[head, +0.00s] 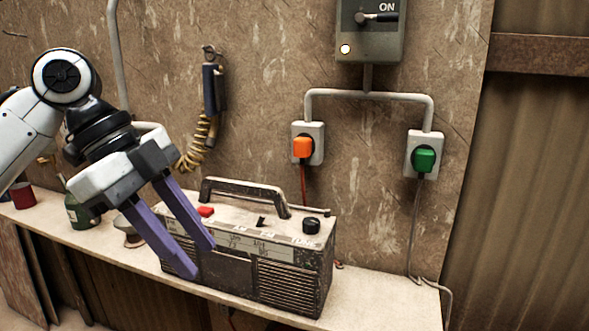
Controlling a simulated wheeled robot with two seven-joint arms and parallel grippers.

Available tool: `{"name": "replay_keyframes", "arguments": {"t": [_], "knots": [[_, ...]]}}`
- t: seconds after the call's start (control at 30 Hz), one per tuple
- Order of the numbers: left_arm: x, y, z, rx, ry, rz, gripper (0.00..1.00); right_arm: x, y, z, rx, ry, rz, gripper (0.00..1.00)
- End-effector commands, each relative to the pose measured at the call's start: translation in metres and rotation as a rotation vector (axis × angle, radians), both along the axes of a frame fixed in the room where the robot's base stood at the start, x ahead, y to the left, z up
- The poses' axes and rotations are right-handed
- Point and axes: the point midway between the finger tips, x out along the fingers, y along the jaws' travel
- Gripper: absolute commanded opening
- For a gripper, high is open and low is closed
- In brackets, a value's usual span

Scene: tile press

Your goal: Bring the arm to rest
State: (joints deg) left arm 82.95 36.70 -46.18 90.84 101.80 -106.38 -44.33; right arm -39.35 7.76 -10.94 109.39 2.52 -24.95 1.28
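My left gripper (204,262) comes in from the left with its two purple fingers apart and nothing visible between them. The fingers point down and to the right and overlap the left part of an old radio (290,270) in this view. I cannot tell whether they touch it. The radio stands on the bench with its carrying handle upright, a red button and a black knob on top. My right gripper is not in view.
The bench (385,290) runs along a worn wall, with a green container (78,212) and a dark red cup (22,195) at the left. Above are an orange plug (303,147), a green plug (424,160), a switch box (370,42) marked ON and a hanging coiled-cord handset (212,90).

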Motion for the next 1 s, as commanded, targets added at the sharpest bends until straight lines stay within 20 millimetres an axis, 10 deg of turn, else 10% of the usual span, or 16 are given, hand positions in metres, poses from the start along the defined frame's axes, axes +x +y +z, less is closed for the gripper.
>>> {"name": "replay_keyframes", "arguments": {"t": [0.27, 0.57, 1.0], "knots": [[0.031, -0.038, -0.086, -0.101, 0.045, 0.180, 0.33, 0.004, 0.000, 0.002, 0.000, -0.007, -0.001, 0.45], [0.049, -0.081, -0.235, -0.291, 0.111, 0.564, 0.33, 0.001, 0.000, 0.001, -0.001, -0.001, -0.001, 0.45], [-0.030, -0.052, -0.425, -0.446, 0.124, 1.195, 0.33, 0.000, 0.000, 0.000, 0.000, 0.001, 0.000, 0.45]]}}
